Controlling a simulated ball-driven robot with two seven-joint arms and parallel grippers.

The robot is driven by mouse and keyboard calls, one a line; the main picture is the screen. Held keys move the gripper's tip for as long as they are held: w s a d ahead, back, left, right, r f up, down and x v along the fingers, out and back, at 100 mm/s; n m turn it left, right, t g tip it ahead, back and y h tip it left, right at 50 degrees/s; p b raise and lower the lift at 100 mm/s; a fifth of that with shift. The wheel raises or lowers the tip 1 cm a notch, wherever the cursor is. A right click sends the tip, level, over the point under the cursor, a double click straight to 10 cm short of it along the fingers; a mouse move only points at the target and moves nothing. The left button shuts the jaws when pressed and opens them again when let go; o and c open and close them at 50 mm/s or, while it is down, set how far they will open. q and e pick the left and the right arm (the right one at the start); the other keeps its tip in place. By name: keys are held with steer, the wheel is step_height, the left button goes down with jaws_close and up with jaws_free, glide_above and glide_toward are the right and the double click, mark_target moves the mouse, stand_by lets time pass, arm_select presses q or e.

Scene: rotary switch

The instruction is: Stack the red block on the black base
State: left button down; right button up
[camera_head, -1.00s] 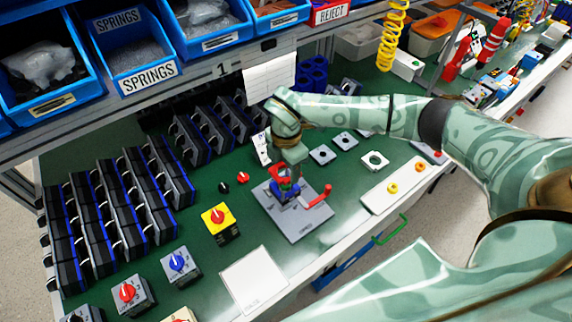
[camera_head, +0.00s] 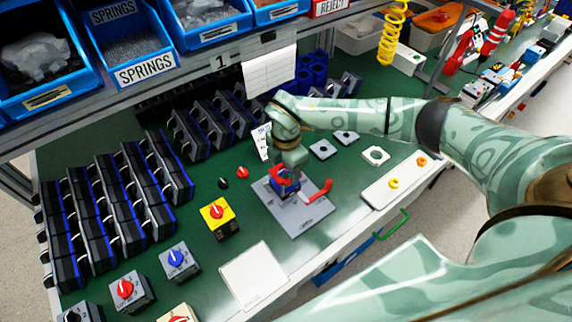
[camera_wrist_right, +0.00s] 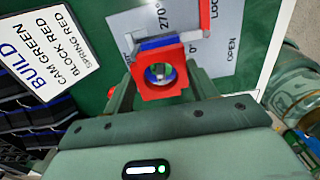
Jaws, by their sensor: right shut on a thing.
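The red block (camera_wrist_right: 163,74), square with a round hole, is between the fingers of my right gripper (camera_wrist_right: 161,80) in the right wrist view. In the head view the red block (camera_head: 283,176) is at my right gripper (camera_head: 285,170), over the grey fixture plate (camera_head: 303,220). A blue-edged dark piece (camera_head: 287,189) sits directly under it on the plate; it looks like the black base, mostly hidden. The block looks very close to it or touching; I cannot tell which. The fixture's red handle (camera_head: 320,192) sticks out to the right. My left gripper is not in view.
A yellow switch box (camera_head: 218,218) stands left of the plate, with small red and black knobs behind it. Racks of black housings (camera_head: 110,210) fill the left bench. A white square mat (camera_head: 254,276) lies clear in front. A build card (camera_wrist_right: 45,55) stands beside the fixture.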

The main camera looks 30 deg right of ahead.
steer(key=shift+f, duration=0.3)
steer(key=o, duration=1.1)
steer(key=shift+c, duration=0.2)
steer(key=shift+r, duration=0.1)
